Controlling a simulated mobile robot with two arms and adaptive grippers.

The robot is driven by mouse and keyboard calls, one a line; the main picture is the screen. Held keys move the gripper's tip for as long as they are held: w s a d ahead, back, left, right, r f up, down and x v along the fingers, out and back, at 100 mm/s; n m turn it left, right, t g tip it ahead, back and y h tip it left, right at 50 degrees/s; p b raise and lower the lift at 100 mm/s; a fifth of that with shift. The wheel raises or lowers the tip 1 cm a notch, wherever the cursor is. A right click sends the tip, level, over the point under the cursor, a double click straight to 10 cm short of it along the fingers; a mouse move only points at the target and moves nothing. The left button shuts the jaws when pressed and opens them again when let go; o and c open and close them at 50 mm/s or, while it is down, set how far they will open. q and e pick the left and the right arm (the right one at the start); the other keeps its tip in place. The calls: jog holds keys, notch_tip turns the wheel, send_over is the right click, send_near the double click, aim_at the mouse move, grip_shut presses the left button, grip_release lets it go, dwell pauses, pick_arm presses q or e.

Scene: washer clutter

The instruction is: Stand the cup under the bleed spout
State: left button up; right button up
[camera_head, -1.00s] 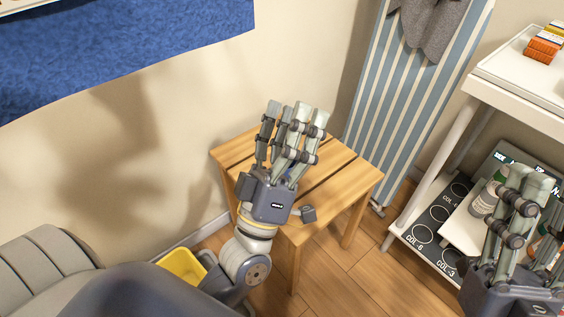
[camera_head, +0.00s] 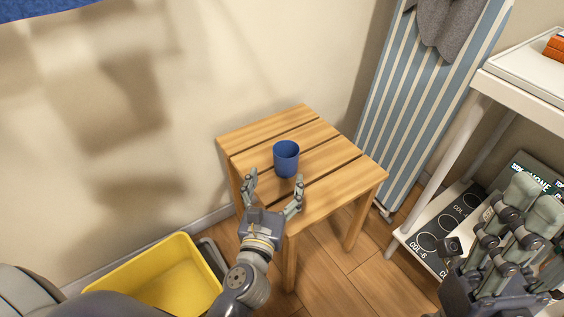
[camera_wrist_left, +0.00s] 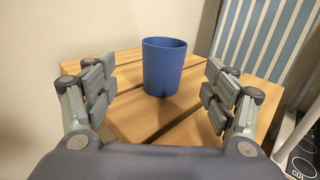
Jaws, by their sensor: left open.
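A blue cup (camera_head: 287,157) stands upright, open end up, on the slatted wooden stool (camera_head: 335,187). My left gripper (camera_head: 274,178) is open and empty at the near side of the stool, with its fingers spread toward the cup. In the left wrist view the cup (camera_wrist_left: 163,66) stands ahead, between the two sets of fingers and apart from both. My right gripper (camera_head: 507,222) is at the lower right, before the shelf unit; how far its fingers are closed is unclear. No bleed spout shows in these views.
A yellow bin (camera_head: 165,275) is on the floor left of the stool. A blue-striped board (camera_head: 425,115) with a grey cloth (camera_head: 445,28) leans at the wall behind. A white shelf unit (camera_head: 520,95) stands at the right. The stool top around the cup is clear.

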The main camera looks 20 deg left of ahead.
pick_arm(q)
send_near(288, 147)
jog(key=shift+w+a+r, duration=0.1)
jog(key=shift+w+a, duration=0.1)
jog(key=shift+w, duration=0.3)
jog(key=shift+w+a+r, duration=0.1)
jog(key=shift+w+a, duration=0.05)
jog(key=shift+w, duration=0.3)
jog(key=w, duration=0.2)
jog(key=w+b, duration=0.1)
jog(key=shift+w+f, duration=0.25)
jog(key=shift+w, duration=0.85)
jog(key=c, duration=1.1)
jog(key=shift+r, duration=0.1)
